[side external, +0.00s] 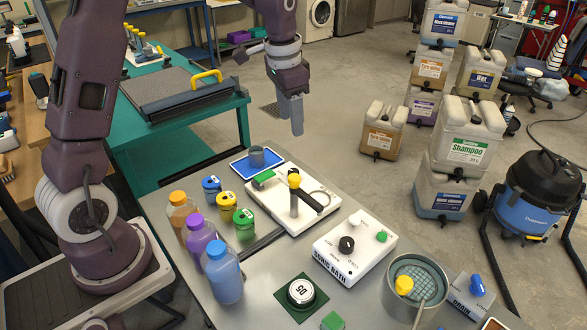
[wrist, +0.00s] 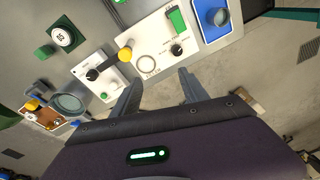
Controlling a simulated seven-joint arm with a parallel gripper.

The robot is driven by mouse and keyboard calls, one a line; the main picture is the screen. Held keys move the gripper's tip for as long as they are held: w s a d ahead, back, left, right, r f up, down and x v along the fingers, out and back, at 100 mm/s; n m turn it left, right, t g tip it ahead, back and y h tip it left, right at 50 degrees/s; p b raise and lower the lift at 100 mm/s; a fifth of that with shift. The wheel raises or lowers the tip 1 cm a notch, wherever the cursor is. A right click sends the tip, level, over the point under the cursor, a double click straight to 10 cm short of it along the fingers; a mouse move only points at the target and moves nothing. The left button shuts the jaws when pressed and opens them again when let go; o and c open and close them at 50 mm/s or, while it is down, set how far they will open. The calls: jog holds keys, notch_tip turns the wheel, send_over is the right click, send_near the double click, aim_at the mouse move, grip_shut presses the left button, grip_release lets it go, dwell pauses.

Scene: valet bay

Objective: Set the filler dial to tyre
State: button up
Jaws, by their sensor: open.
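The filler unit is a white panel (side external: 322,212) on the grey bench, with a yellow-knobbed lever (side external: 294,181) and a green block (side external: 263,178). In the wrist view the panel (wrist: 150,40) shows a small black dial (wrist: 177,50) near its edge, below the green block. The dial's labels are too small to read, so its setting cannot be told. In the side view the dial is mostly hidden behind the yellow knob. My gripper (side external: 291,128) hangs high above and beyond the panel, pointing down. In the wrist view its fingers (wrist: 158,92) are apart and empty.
The white sonic bath (side external: 354,245), with its own black knob, stands beside the filler. A blue tray (side external: 257,164) with a grey cup lies at its other end. Several capped bottles (side external: 222,272) and small jars (side external: 243,223) stand left. Large jugs (side external: 466,140) occupy the floor right.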

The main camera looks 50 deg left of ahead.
jog(key=m+g, duration=0.1)
send_over(293, 171)
jog(key=f, duration=1.3)
jog(key=shift+d, duration=0.2)
jog(key=shift+g, duration=0.3)
notch_tip(293, 171, down, 8)
jog(key=shift+a+f, duration=0.1)
jog(key=shift+a, duration=0.05)
grip_shut()
